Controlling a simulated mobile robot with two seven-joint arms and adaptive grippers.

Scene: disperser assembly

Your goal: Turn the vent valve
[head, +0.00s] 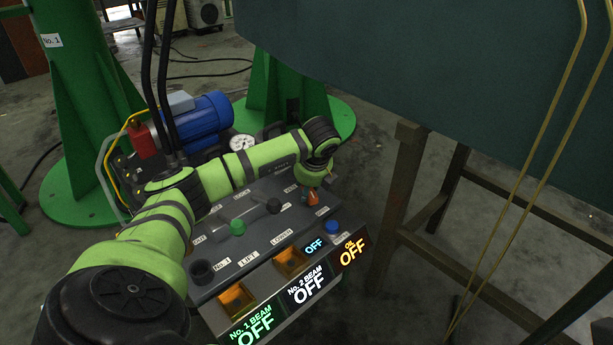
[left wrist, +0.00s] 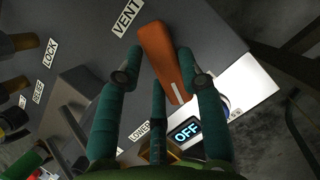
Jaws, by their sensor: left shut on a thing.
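The vent valve's orange handle (left wrist: 163,58) lies under the VENT label (left wrist: 125,18) in the left wrist view, angled slightly from upper left to lower right. My left gripper (left wrist: 160,78) is shut on this handle, with one dark green finger on each side. In the head view my left arm reaches across the control panel (head: 262,250), and my left gripper (head: 314,178) points down at its right end. The orange handle (head: 312,198) shows just below it, partly hidden. My right gripper is not in view.
A green knob (head: 237,226), a black knob (head: 202,271) and a blue button (head: 332,228) stand on the panel. Lit OFF displays (head: 307,285) line its front. A blue motor (head: 198,120) and a gauge (head: 242,142) sit behind. A wooden stand (head: 399,200) is to the right.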

